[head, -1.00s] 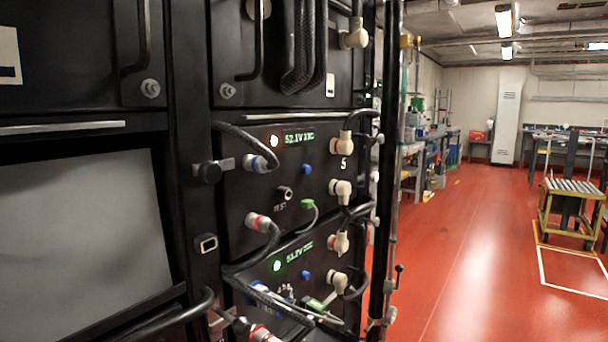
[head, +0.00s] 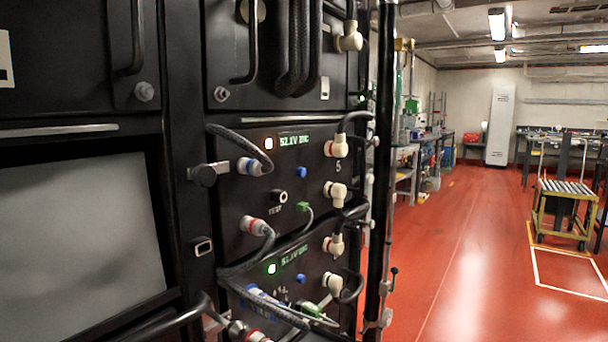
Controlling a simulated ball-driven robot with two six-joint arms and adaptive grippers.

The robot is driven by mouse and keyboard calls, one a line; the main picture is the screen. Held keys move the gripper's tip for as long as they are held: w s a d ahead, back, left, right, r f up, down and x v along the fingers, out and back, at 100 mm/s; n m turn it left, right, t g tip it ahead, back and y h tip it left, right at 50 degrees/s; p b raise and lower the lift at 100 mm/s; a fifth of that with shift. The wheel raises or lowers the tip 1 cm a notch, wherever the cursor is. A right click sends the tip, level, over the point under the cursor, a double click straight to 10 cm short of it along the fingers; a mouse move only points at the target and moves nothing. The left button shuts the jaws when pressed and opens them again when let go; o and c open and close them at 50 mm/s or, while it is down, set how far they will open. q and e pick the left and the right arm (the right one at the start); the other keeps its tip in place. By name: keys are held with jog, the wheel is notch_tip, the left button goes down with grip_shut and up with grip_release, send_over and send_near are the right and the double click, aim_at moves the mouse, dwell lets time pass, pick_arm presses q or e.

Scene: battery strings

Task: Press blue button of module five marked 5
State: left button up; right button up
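Module five (head: 250,199) is a black panel in the rack, with the mark 5 (head: 338,167) at its right side under a cream connector. Its blue button (head: 301,172) is a small round knob right of the middle, below the lit display (head: 295,141). A white-orange lamp (head: 269,144) glows left of the display. A second module below has its own blue button (head: 300,278) and a green lamp (head: 272,269). Neither of my grippers is in view, and nothing touches the buttons.
Grey cables and cream connectors (head: 336,193) stick out around the module's edges. A black handle (head: 170,320) juts out at the lower left. Open red floor (head: 460,250) lies right of the rack, with a yellow-framed cart (head: 565,212) farther back.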

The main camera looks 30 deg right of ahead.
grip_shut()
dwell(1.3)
